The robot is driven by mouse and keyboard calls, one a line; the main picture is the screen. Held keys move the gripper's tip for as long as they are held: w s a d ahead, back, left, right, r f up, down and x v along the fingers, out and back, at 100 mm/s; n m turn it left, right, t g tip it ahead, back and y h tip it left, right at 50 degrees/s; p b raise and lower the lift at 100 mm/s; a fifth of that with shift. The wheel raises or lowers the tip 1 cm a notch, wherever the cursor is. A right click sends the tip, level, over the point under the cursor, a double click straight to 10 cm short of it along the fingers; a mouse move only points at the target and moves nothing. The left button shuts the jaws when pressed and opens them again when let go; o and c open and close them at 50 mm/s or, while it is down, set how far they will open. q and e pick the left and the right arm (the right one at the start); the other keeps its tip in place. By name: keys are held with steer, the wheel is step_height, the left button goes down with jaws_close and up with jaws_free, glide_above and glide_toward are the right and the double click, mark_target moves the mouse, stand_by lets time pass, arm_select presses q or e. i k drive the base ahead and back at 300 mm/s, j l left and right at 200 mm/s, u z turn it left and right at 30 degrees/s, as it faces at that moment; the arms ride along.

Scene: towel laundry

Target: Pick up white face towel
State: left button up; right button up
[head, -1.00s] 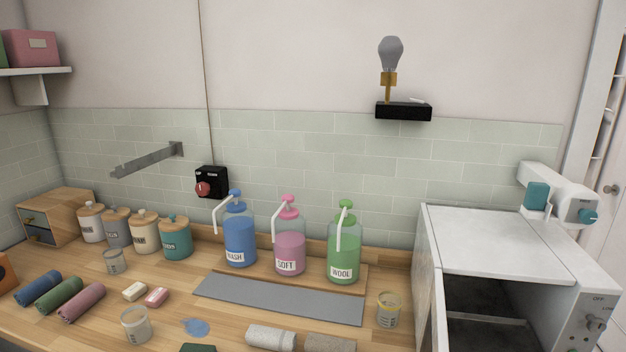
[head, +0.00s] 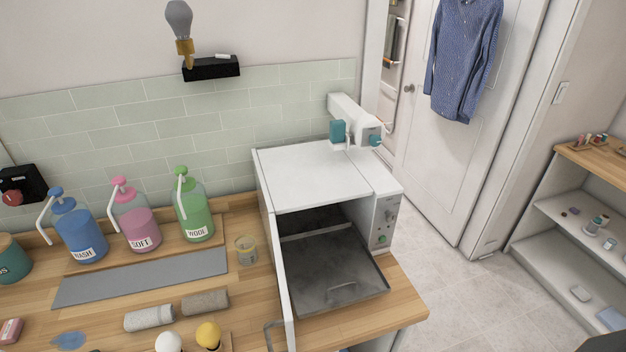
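A rolled whitish towel (head: 149,318) lies on the wooden counter at the lower left of the head view. It looks like the white face towel. A rolled grey-brown towel (head: 205,302) lies just right of it, close to its end. Neither of my grippers is in view.
An open white machine (head: 325,178) with a dark tray (head: 335,285) stands right of the towels, its door swung toward me. A white bulb (head: 168,342) and a yellow bulb (head: 208,335) are in front. A glass jar (head: 246,250), grey mat (head: 140,278) and pump bottles stand behind.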

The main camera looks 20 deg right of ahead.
mark_target(155, 316)
steer(key=z, duration=0.55)
steer(key=u, duration=1.3)
